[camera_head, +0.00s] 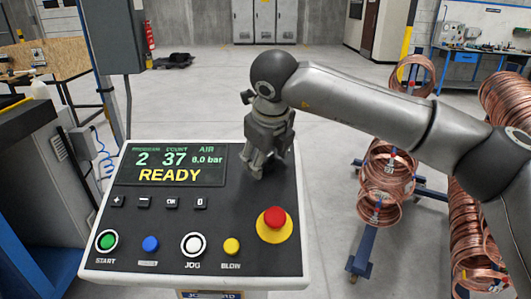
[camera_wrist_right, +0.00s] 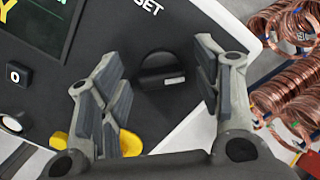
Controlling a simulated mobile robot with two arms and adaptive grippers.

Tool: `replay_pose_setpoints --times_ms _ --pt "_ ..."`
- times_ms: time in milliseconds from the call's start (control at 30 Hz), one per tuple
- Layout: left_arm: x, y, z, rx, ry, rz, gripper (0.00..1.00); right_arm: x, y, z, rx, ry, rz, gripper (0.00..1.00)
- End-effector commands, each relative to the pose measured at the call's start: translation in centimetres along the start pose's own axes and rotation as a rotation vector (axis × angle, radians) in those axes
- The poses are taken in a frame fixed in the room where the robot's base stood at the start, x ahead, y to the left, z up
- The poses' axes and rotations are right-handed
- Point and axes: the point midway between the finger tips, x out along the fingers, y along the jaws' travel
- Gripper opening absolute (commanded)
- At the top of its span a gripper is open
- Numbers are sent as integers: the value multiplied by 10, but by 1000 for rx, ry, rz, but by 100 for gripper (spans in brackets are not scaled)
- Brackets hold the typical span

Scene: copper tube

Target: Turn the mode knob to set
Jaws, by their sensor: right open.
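The mode knob (camera_wrist_right: 160,70) is a round black knob with a white mark, on the dark face of the control panel (camera_head: 225,225). In the right wrist view, the end of a label reading "SET" (camera_wrist_right: 148,7) shows above it. My right gripper (camera_head: 258,168) points down over the panel's upper right, beside the display. Its open fingers (camera_wrist_right: 157,62) stand on either side of the knob in the wrist view, with gaps visible; no contact shows. In the head view the gripper hides the knob. My left gripper is out of view.
The display (camera_head: 168,166) reads READY. A red emergency button (camera_head: 274,217) on a yellow base sits below the gripper. START (camera_head: 107,240), JOG (camera_head: 194,244) and BLOW (camera_head: 231,246) buttons line the front. Copper coils (camera_head: 388,180) stand on a blue frame to the right.

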Motion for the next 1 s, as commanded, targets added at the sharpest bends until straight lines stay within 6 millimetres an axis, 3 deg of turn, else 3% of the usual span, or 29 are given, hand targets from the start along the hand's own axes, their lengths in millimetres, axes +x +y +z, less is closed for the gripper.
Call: replay_pose_setpoints --times_ms 167,500,1000 --pt "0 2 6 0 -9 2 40 0 0 0 0 0 0 56" --pt "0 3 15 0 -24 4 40 0 0 0 0 0 0 13" --pt "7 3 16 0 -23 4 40 1 1 0 -146 0 12 13"
